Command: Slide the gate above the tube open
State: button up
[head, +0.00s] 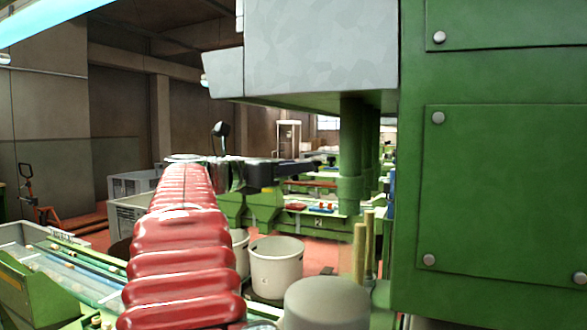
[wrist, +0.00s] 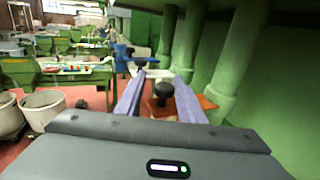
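In the wrist view an orange-brown plate (wrist: 206,102), which looks like the gate, lies at the foot of the nearest green tube (wrist: 212,75). A black knob (wrist: 163,90) stands over the plate, between the two fingers of my gripper (wrist: 159,76). The fingers are spread apart, with a gap on both sides of the knob. I cannot tell how near the fingertips are to it in depth. In the head view my gripper (head: 305,166) reaches right toward a green tube (head: 349,150) under a grey housing (head: 320,50). The gate cannot be made out there.
A large green panel (head: 500,190) fills the right of the head view. White bins (head: 275,265) stand on the red floor below my arm. A grey rounded cap (head: 326,303) and wooden posts (head: 360,250) stand low in front. A blue part (wrist: 123,52) sits beyond the fingers.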

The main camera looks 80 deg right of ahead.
jog(key=shift+o, duration=0.7)
jog(key=shift+a, duration=0.15)
jog(key=v, duration=1.3)
jog(key=shift+a, duration=0.25)
jog(key=shift+w, duration=0.2)
